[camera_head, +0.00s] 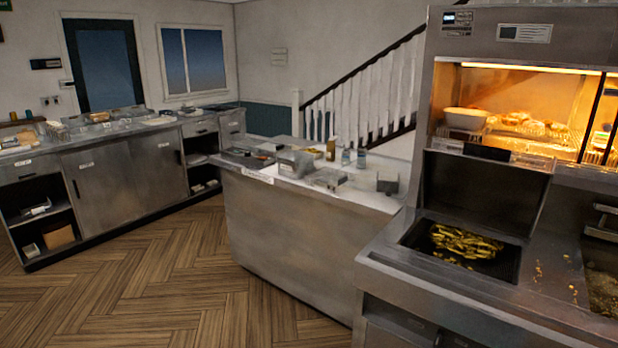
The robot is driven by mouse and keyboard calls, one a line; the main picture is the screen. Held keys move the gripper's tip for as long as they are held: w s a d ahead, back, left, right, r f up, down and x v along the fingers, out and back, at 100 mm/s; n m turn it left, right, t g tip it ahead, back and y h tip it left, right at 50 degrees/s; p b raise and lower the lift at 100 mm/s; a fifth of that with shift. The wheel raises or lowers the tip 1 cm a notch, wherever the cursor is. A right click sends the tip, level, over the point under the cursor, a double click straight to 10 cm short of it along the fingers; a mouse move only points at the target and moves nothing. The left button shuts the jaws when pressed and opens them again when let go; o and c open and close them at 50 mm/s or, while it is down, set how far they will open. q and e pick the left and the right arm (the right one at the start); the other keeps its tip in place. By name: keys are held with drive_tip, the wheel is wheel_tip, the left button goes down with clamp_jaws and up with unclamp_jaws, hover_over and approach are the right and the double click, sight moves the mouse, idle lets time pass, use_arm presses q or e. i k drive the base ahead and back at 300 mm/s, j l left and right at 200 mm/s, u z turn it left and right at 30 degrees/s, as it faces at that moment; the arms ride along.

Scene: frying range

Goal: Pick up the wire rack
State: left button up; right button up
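A wire rack (530,128) shows in the lit warming cabinet at the upper right, with fried-looking food pieces on it. A white bowl (465,119) stands at its left end. A small greyish item (326,179) on the middle counter may also be a rack, but it is too small to tell. Neither of my grippers is in view.
A steel counter (290,235) stands in the middle with boxes and bottles on top. The fry station (470,285) at right holds a dark tray of chips (465,243). Steel cabinets (105,185) line the left. The wooden floor (140,285) is clear.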

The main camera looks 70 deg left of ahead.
sight(345, 179)
drive_tip(key=u, duration=2.15)
drive_tip(key=i+j, duration=0.55)
drive_tip(key=i, duration=0.05)
